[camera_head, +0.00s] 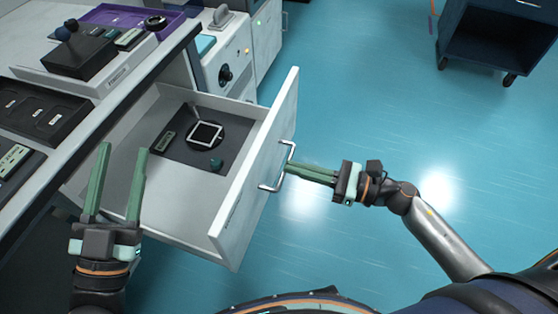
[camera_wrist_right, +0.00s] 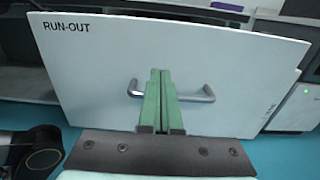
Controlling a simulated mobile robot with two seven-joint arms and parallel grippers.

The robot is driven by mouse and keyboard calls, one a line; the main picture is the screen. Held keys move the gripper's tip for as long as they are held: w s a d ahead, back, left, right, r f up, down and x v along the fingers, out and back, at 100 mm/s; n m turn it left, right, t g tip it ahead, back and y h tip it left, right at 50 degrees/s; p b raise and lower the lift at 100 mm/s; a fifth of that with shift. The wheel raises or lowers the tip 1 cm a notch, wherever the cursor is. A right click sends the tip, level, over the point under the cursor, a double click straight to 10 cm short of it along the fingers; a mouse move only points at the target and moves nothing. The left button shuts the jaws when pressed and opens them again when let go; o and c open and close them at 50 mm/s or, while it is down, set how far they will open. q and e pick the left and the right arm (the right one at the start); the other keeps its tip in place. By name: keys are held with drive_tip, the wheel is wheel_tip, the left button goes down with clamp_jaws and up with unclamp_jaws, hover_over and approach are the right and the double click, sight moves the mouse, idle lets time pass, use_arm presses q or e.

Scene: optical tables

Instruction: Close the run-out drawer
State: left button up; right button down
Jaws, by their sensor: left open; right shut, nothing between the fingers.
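The run-out drawer (camera_head: 235,216) is pulled out from under the bench in the head view. Its white front, marked "RUN-OUT", fills much of the right wrist view (camera_wrist_right: 95,75). A metal bar handle (camera_head: 264,186) is on the front and also shows in the right wrist view (camera_wrist_right: 200,97). My right gripper (camera_head: 287,169) is shut and empty, its tips at the handle; whether they touch the front I cannot tell. My left gripper (camera_head: 121,148) is open and empty, in front of the drawer's near side.
Inside the drawer lie a white-framed square item (camera_head: 205,135), a small teal item (camera_head: 216,163) and a small labelled block (camera_head: 165,141). The bench top (camera_head: 140,76) holds trays and devices. A dark cart (camera_head: 490,40) stands at the upper right. The teal floor between is clear.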

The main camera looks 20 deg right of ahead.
sight(265, 159)
use_arm(q)
drive_tip(key=shift+w+f, duration=0.25)
drive_tip(key=shift+f, duration=0.25)
use_arm(e)
drive_tip(key=shift+x, duration=2.15)
use_arm(q)
drive_tip(key=shift+y, duration=0.3)
